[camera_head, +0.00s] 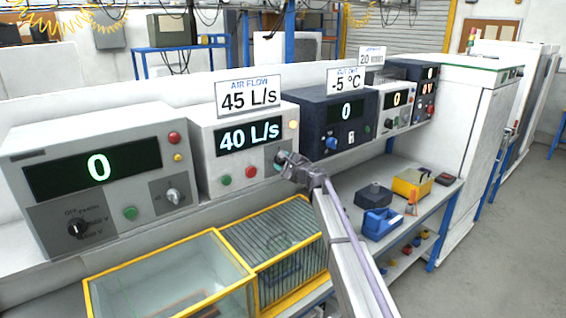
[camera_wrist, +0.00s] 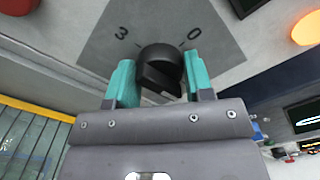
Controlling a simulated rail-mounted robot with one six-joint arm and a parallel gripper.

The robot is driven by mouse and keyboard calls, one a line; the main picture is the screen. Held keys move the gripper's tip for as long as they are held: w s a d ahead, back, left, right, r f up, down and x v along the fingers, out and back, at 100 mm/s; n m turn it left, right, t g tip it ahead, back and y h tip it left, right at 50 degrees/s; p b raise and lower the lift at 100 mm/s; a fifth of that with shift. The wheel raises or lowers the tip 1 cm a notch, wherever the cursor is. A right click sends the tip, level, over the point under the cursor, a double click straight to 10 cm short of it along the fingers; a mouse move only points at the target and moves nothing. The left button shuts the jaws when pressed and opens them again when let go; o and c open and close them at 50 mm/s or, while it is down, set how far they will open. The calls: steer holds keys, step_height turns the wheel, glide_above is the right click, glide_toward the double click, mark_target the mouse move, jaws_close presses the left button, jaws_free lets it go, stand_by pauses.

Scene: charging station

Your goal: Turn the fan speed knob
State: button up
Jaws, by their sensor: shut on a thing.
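The fan speed knob is a black round knob (camera_wrist: 160,68) on a grey dial plate with the marks 3 and 0 in the wrist view. My gripper (camera_wrist: 158,82) has its teal fingers on both sides of the knob and is shut on it. In the head view my gripper (camera_head: 284,160) is at the right side of the white air flow unit (camera_head: 205,158), and it mostly hides the knob. The unit's display (camera_head: 249,137) reads 40 L/s. The sign above it (camera_head: 249,96) reads 45 L/s.
A grey unit (camera_head: 98,185) reading 0 stands to the left, and a dark blue unit (camera_head: 318,128) reading 0 to the right. A yellow-framed glass box (camera_head: 165,285) lies below in front. A red button (camera_head: 251,172) and green button (camera_head: 225,180) are left of my gripper.

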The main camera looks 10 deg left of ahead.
stand_by(0.4)
steer(key=o, duration=0.9)
steer(key=v, duration=1)
steer(key=shift+s+d, duration=0.25)
stand_by(1.0)
